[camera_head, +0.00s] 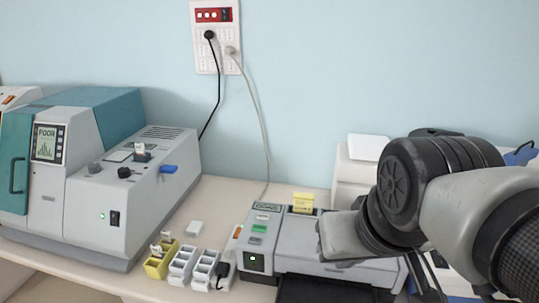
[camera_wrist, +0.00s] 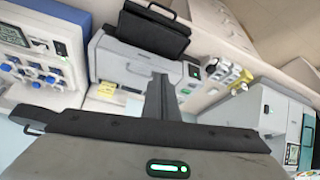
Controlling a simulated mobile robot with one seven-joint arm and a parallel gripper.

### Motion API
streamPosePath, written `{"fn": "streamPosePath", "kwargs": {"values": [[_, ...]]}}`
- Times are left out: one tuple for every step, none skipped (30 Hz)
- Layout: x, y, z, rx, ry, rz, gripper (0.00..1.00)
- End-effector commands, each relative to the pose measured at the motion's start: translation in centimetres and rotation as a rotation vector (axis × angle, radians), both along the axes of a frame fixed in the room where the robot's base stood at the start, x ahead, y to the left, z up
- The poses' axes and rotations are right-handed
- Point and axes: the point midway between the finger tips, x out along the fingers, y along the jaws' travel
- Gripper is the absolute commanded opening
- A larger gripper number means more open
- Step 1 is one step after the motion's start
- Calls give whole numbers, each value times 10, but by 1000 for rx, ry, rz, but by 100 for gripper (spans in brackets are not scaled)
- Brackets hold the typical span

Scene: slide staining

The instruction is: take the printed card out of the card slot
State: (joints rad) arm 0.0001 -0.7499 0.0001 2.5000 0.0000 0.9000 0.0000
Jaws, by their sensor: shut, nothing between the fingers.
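The grey printer (camera_head: 340,258) stands on the bench, with a display and a green light on its left side. A yellow card-like piece (camera_head: 303,202) stands up at its rear top; yellow also shows at the printer's edge in the wrist view (camera_wrist: 107,89). I cannot tell for sure whether this is the printed card, and no print is readable. My gripper (camera_wrist: 160,82) is shut and empty, its fingers in front of the printer in the wrist view. In the head view my arm covers the printer's right side, and the fingertips cannot be made out.
A black tray (camera_head: 325,291) juts from the printer's front. Small yellow (camera_head: 160,262) and white (camera_head: 183,266) racks stand left of it. A large grey and teal machine (camera_head: 90,180) fills the left. A cable runs down the wall behind the printer.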

Motion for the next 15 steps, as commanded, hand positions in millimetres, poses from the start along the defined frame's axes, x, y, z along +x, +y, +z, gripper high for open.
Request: {"fn": "streamPosePath", "kwargs": {"values": [[0,0,0,0,0,0,0],[0,0,0,0,0,0,0],[0,0,0,0,0,0,0],[0,0,0,0,0,0,0],[0,0,0,0,0,0,0],[0,0,0,0,0,0,0],[0,0,0,0,0,0,0],[0,0,0,0,0,0,0],[0,0,0,0,0,0,0],[0,0,0,0,0,0,0],[0,0,0,0,0,0,2],[0,0,0,0,0,0,8],[2,0,0,0,1,-1,14],[4,0,1,2,1,-2,19],[9,0,3,5,4,-5,25]]}}
